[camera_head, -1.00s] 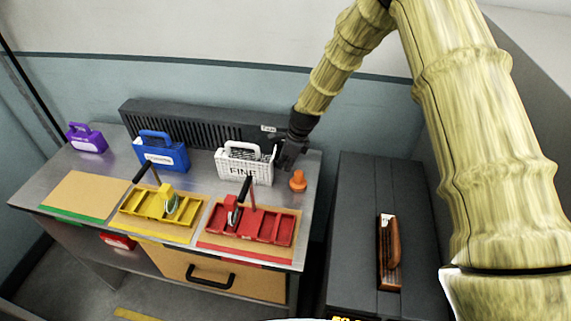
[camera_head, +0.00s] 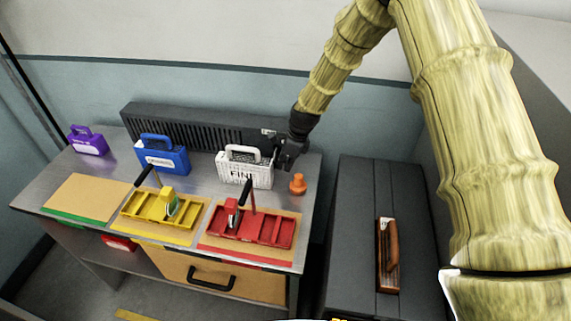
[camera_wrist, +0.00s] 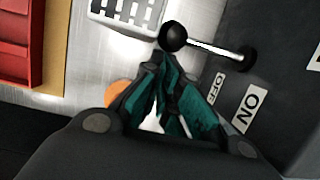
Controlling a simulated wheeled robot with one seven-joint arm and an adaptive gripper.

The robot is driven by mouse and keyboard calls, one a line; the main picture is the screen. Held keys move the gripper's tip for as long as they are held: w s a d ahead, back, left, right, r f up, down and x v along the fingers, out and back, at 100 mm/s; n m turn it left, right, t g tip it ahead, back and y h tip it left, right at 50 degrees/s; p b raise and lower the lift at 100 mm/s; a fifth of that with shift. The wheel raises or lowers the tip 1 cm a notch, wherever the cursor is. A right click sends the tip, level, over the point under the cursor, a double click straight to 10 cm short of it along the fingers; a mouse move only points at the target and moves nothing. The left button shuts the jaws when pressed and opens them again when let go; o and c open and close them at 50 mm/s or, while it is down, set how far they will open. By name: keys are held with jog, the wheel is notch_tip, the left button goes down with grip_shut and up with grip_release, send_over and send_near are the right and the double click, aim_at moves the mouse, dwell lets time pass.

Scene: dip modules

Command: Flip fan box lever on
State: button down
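The fan box (camera_head: 190,128) is the long dark slotted unit along the back of the bench. In the wrist view its dark panel (camera_wrist: 285,60) carries a lever (camera_wrist: 212,47), a metal rod with a black ball knob. The rod sticks out to the left from the panel. An OFF label (camera_wrist: 214,87) and an ON label (camera_wrist: 247,109) lie below the rod. My gripper (camera_wrist: 163,68) has its fingertips together just below the knob, with nothing seen between them. Contact with the knob cannot be told. In the head view my gripper (camera_head: 287,157) is at the box's right end.
A white box with a handle (camera_head: 246,172) stands just left of my gripper, and an orange knob-like piece (camera_head: 297,186) in front. Blue (camera_head: 163,158) and purple (camera_head: 88,143) boxes stand further left. Yellow (camera_head: 150,208) and red (camera_head: 270,232) trays lie along the front.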

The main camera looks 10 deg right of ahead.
jog(key=p+v, duration=0.6)
jog(key=v, duration=0.4)
jog(key=shift+s, duration=0.1)
